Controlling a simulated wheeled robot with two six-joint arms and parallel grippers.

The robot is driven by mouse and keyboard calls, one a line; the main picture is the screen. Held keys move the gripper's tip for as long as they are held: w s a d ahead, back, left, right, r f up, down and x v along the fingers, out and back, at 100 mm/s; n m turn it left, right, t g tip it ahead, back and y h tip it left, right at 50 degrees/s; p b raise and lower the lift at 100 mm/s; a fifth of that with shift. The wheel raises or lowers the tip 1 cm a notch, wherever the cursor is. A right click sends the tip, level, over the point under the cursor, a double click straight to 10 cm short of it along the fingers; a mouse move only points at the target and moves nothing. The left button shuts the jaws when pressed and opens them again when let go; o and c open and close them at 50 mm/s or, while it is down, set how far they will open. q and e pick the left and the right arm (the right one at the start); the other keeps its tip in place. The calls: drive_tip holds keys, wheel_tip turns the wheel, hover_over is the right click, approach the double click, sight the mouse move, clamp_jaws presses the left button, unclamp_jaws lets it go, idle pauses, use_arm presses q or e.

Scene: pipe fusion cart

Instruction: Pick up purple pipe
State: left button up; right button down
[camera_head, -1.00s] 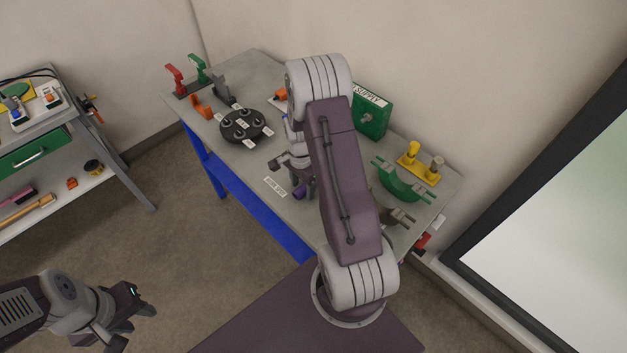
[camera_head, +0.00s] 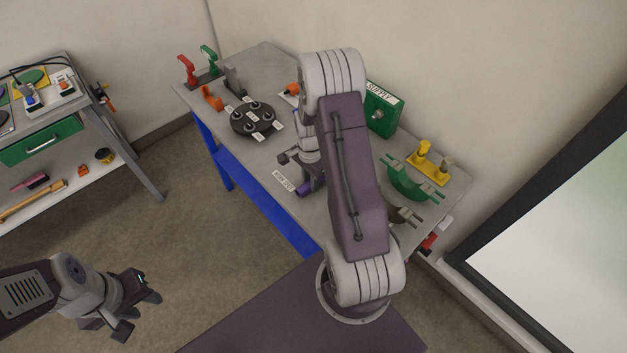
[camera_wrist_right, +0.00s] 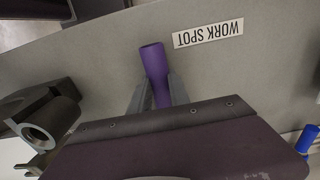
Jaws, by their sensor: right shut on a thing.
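The purple pipe (camera_wrist_right: 154,60) stands out between the two fingers of my right gripper (camera_wrist_right: 158,88) in the right wrist view, over the grey table beside the "WORK SPOT" label. In the head view a small part of the purple pipe (camera_head: 304,188) shows next to my right arm. My right gripper is shut on the pipe; I cannot tell whether the pipe touches the table. My left gripper (camera_head: 139,312) is open and empty over the floor at the lower left. My right arm hides much of the table's middle.
The grey table (camera_head: 255,165) holds a black round fixture (camera_head: 254,120), a green supply box (camera_head: 383,110), a green curved holder (camera_head: 408,181) and a yellow stand (camera_head: 428,166). Red and green clamps (camera_head: 187,70) stand at its far left. A shelf cart (camera_head: 60,185) stands left, across open floor.

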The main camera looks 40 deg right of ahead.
drive_tip(key=r, duration=0.2)
drive_tip(key=d+r, duration=0.1)
drive_tip(key=r, duration=0.1)
drive_tip(key=shift+s+b, duration=0.3)
drive_tip(key=shift+s, duration=0.1)
drive_tip(key=s+d+r, duration=0.6)
drive_tip(key=d, duration=0.2)
drive_tip(key=shift+s+r+b, duration=0.15)
drive_tip(key=shift+s+b, duration=0.1)
drive_tip(key=shift+b, duration=0.1)
